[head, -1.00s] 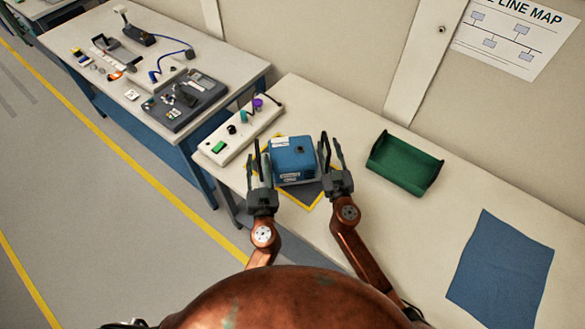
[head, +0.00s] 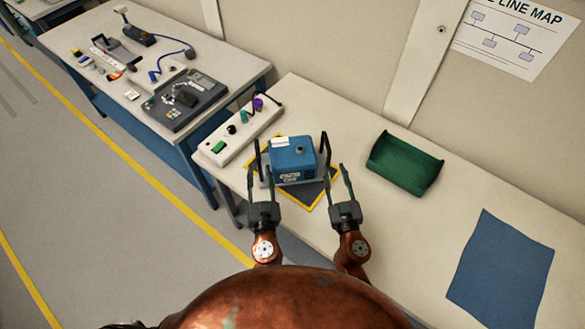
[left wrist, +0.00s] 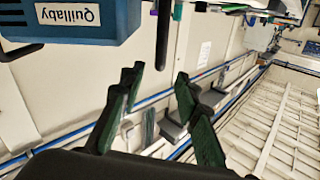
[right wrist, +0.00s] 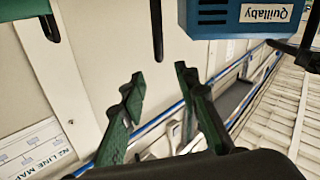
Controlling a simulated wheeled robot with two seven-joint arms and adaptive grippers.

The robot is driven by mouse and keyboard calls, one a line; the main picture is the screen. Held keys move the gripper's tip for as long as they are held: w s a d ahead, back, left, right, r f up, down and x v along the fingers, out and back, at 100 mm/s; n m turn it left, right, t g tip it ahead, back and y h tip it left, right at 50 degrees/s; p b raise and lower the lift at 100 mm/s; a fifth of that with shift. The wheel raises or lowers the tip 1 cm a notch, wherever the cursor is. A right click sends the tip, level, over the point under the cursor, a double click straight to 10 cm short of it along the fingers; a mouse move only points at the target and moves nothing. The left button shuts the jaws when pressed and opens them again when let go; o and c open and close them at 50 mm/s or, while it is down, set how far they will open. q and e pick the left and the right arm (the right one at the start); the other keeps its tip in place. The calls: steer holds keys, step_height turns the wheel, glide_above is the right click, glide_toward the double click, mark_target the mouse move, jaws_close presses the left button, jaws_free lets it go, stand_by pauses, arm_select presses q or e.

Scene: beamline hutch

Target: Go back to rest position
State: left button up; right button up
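The blue box (head: 293,163) stands on a yellow-bordered dark mat (head: 318,192) on the bench, with a dark upright bar at each side. Its "Quillaby" label shows in the left wrist view (left wrist: 68,14) and the right wrist view (right wrist: 266,12). My left gripper (head: 263,182) is open and empty before the box's left side; its parted fingers show in the left wrist view (left wrist: 158,82). My right gripper (head: 338,180) is open and empty before the right side, its fingers also parted in the right wrist view (right wrist: 160,80). Both look clear of the box.
A green open bin (head: 405,165) stands right of the box, and a blue cloth (head: 500,268) lies further right. A white control strip (head: 232,142) with knobs sits left of the box. Another table (head: 110,35) with devices stands at back left.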

steer(key=shift+s+d, duration=0.15)
steer(key=shift+s, duration=0.55)
